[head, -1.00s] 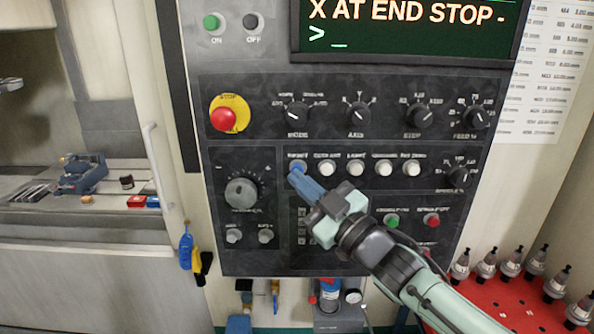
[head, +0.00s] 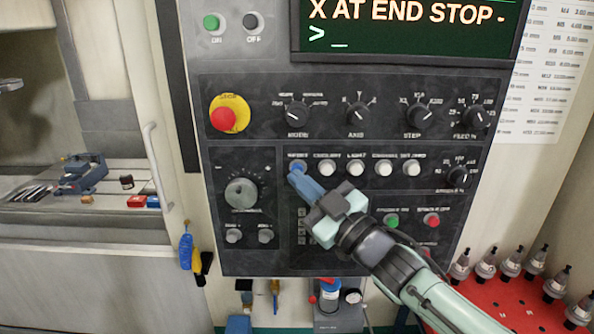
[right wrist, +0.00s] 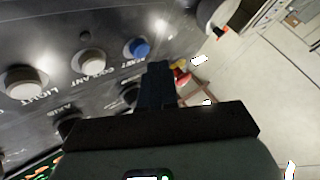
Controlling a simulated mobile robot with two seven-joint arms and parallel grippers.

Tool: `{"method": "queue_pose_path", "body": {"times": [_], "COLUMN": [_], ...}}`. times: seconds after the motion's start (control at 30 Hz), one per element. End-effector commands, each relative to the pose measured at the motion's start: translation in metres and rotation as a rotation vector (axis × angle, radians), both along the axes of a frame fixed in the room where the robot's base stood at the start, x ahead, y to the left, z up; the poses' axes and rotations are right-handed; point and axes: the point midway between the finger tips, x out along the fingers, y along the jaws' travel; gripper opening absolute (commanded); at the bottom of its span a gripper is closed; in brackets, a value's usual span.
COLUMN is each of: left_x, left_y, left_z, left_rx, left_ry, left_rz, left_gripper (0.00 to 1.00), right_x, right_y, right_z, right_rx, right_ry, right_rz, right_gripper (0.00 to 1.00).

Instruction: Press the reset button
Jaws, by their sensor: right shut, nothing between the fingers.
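The reset button (head: 298,164) is a round blue button at the left end of the row of buttons on the dark control panel. It also shows in the right wrist view (right wrist: 137,48), blue in a pale ring, with its label beside it. My right gripper (head: 294,176) is shut and empty, its fingertips just below the button in the head view. In the right wrist view the fingertips (right wrist: 157,68) lie just beside the button's edge. I cannot tell whether they touch it. My left gripper is not in view.
White buttons, such as the coolant button (head: 327,168), continue the row to the right. A red stop button (head: 224,119) and several knobs sit above. The screen (head: 405,30) reads "X AT END STOP". A red tool rack (head: 510,305) stands at lower right.

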Motion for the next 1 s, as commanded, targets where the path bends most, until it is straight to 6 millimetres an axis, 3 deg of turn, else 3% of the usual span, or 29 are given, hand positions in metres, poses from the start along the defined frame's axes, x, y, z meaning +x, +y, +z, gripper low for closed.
{"method": "queue_pose_path", "body": {"times": [1.0], "left_x": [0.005], "left_y": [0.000], "left_z": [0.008], "left_rx": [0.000], "left_ry": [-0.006], "left_rz": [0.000], "left_gripper": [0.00], "right_x": [0.011], "right_y": [0.000], "right_z": [0.000], "right_rx": [0.000], "right_ry": [0.000], "right_rz": [0.000], "right_gripper": [0.00]}}
